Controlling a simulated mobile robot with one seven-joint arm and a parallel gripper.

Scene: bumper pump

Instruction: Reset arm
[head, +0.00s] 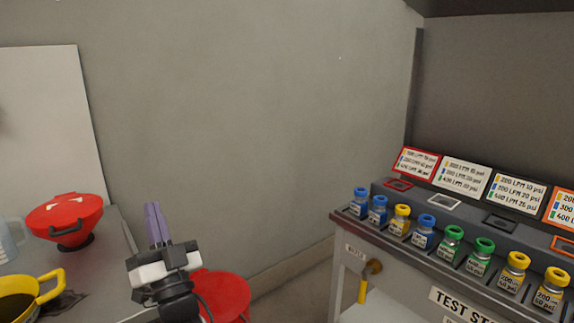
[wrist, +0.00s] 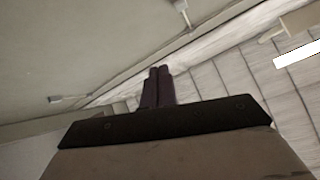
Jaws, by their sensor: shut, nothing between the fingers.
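My gripper (head: 155,222) shows at the lower left of the head view, with its purple fingers pointing up and held together. It is empty and in the air in front of the grey wall, above and beside a red round stool or lid (head: 222,297). In the wrist view the two purple fingers (wrist: 158,86) lie side by side, shut, with nothing between them. Beyond them the wrist view shows a pale surface, tile-like panels and small wall or ceiling fixtures.
A test stand (head: 384,247) on the right carries several blue, yellow, green bottles and label cards. On the left counter (head: 117,260) are a red bowl-like vessel (head: 66,217) and a yellow handled pot (head: 27,294).

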